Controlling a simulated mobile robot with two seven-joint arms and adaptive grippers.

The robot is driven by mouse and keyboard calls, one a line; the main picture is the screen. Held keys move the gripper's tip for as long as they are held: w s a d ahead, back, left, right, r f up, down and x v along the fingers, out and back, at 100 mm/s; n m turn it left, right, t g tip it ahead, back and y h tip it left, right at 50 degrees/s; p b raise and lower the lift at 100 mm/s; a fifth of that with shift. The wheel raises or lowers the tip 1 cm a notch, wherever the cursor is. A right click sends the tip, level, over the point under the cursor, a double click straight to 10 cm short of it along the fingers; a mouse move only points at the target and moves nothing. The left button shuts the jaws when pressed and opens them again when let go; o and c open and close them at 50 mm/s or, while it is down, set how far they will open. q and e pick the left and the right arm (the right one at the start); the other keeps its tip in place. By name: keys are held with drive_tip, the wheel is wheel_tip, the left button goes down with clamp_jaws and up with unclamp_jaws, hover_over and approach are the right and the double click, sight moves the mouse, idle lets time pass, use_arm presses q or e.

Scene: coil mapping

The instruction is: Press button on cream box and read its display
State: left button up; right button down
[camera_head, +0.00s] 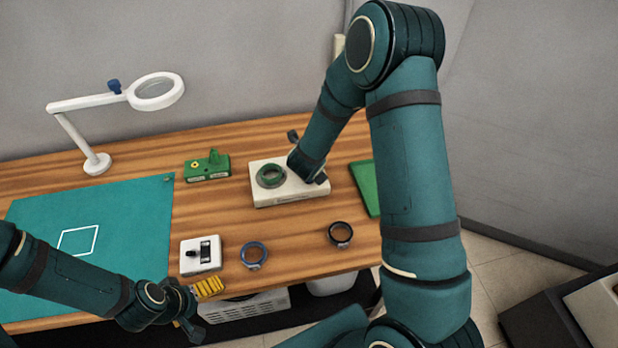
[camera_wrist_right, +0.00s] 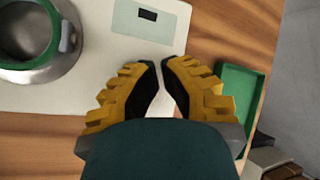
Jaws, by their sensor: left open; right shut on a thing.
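The cream box (camera_head: 262,197) stands on the wooden table in the head view, with a green ring (camera_head: 270,176) on its top left. In the right wrist view the box (camera_wrist_right: 60,98) has a pale label with a small dark display (camera_wrist_right: 148,15); no reading is legible. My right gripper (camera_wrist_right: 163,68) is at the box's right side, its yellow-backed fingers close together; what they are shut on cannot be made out. The button is not visible. My left gripper (camera_head: 203,308) is open and empty at the table's front edge.
A small white box with a black part (camera_head: 200,256), a blue ring (camera_head: 254,254) and a black ring (camera_head: 340,234) lie in front. A green device (camera_head: 207,166), a magnifier lamp (camera_head: 97,163), a teal mat (camera_head: 120,215) and a green tray (camera_head: 365,187) are around.

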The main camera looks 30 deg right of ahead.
drive_tip(key=shift+f+b, duration=0.4)
drive_tip(key=shift+b, duration=0.1)
idle(0.4)
idle(0.3)
drive_tip(key=shift+r+p, duration=0.5)
drive_tip(key=shift+r, duration=0.3)
drive_tip(key=shift+r, duration=0.1)
drive_tip(key=shift+r+p, duration=1.85)
drive_tip(key=shift+r, duration=0.65)
drive_tip(key=shift+f, duration=0.1)
